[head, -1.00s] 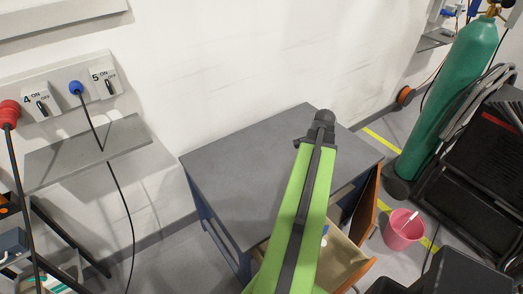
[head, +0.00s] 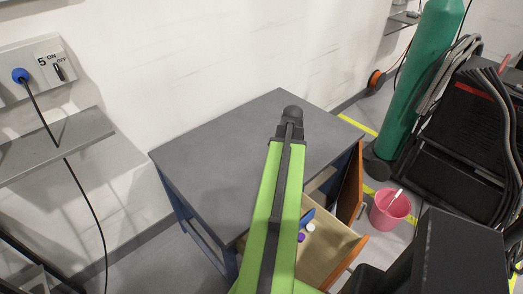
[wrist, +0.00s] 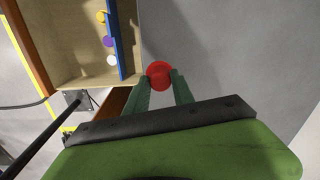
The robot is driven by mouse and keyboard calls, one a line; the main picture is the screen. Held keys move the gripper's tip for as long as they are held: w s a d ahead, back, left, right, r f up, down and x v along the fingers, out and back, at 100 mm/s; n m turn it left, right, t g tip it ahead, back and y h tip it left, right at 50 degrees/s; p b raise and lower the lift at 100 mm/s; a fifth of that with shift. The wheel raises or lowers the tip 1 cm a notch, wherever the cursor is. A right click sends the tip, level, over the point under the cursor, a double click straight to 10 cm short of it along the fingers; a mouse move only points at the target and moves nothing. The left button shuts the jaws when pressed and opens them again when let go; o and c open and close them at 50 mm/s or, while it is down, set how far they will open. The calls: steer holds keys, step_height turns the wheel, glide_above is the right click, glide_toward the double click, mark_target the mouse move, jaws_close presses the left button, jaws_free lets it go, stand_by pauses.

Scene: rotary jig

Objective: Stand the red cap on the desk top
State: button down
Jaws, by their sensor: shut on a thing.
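The red cap (wrist: 159,73) is held between the two green fingertips of my gripper (wrist: 160,80) in the wrist view. The desk top (head: 225,155) is a bare grey surface against the wall in the head view; it also fills the right of the wrist view (wrist: 235,50). My gripper and the cap are hidden in the head view behind the end of my green arm, which reaches over the desk. In the wrist view the cap shows against the desk top near its drawer-side edge. I cannot tell its height above the surface.
An open drawer (head: 338,240) below the desk top holds a white cap (head: 310,227), a purple cap (head: 301,238) and a blue divider (head: 307,214). A yellow cap (wrist: 101,16) shows there too. An open wooden door (head: 351,187) and pink bucket (head: 390,210) stand right.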

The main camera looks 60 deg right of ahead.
steer(key=w+a+f+b, duration=0.1)
steer(key=w+f+b, duration=0.1)
steer(key=w, duration=0.1)
steer(key=w+a+f+b, duration=0.1)
steer(key=w+f+b, duration=0.1)
steer(key=w, duration=0.1)
steer(key=w+a+f+b, duration=0.2)
steer(key=w, duration=0.2)
steer(key=shift+w+f+b, duration=0.1)
steer(key=shift+f+b, duration=0.25)
steer(key=shift+f, duration=0.05)
steer(key=shift+w+a, duration=0.1)
steer(key=shift+w, duration=0.25)
step_height(320, 180, down, 4)
steer(key=b, duration=0.4)
steer(key=shift+f, duration=0.2)
steer(key=shift+r, duration=0.2)
steer(key=shift+f, duration=0.1)
steer(key=c, duration=1.1)
jaws_free()
